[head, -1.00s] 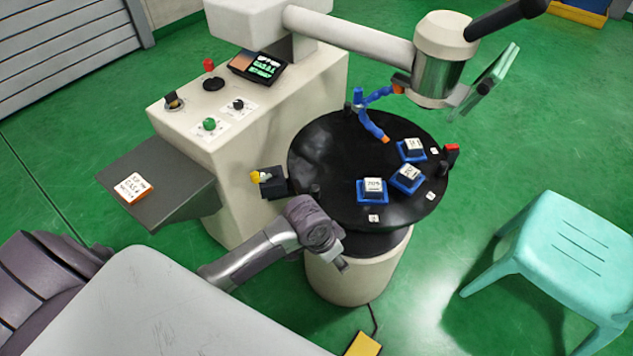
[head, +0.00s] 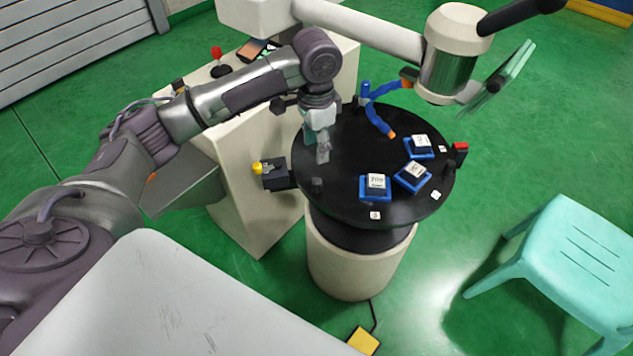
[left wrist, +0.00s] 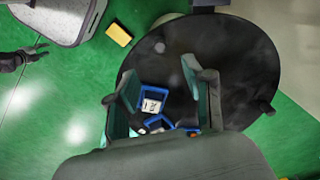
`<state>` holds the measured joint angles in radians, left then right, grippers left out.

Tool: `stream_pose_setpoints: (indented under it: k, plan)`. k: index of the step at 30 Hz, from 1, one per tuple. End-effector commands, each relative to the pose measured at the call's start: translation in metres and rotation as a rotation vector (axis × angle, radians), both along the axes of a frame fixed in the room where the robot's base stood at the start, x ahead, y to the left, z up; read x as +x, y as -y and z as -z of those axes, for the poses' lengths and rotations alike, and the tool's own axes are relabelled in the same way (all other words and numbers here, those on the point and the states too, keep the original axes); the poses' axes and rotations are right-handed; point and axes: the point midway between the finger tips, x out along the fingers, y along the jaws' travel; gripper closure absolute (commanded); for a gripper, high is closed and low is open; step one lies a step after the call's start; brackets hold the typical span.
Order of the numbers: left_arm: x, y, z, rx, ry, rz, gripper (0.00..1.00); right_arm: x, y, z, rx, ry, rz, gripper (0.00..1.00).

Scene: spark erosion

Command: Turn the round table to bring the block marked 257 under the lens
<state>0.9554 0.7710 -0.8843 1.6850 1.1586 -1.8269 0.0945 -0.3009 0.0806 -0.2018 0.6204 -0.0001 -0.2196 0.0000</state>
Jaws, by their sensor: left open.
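The round black table (head: 345,200) stands on a pale pedestal. Three dark blocks with white labels sit in blue trays on its right half: a near one (head: 376,184), a middle one (head: 413,173) and a far one (head: 420,145). I cannot read their labels surely. The lens head (head: 452,55) hangs above the table's far right side. My left gripper (head: 321,150) points down over the table's left edge, near a black peg (head: 317,186). In the left wrist view its fingers (left wrist: 165,95) are apart, with nothing held; a blue-trayed block (left wrist: 152,104) shows beyond them.
A blue hose with an orange tip (head: 380,118) arches over the table's back. A black box with a yellow knob (head: 272,172) adjoins the left rim, a red-topped post (head: 459,152) the right. A turquoise stool (head: 570,250) stands right. A dark gripper-like part (left wrist: 20,58) shows in the wrist view.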

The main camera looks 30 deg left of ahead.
Motion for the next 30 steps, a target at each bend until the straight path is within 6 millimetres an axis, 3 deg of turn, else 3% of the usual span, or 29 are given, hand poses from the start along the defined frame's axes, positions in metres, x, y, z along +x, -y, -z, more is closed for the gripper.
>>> stream_pose_setpoints:
  k: [5,18,24,30]
  plan:
    - [-0.001,0.0,0.025,0.001,-0.005,0.0,0.48,0.0,0.001,0.002,-0.001,0.0,0.001,0.6]
    - [-0.001,0.0,0.113,0.0,-0.002,0.0,0.48,0.001,0.001,0.007,-0.002,0.0,0.003,0.6]
    - [0.0,0.0,0.132,0.001,0.001,0.001,0.48,0.0,0.001,0.008,-0.002,0.0,0.003,0.6]
    - [0.0,0.0,0.136,0.0,0.001,0.002,0.48,0.001,0.001,0.008,-0.002,0.0,0.002,0.6]
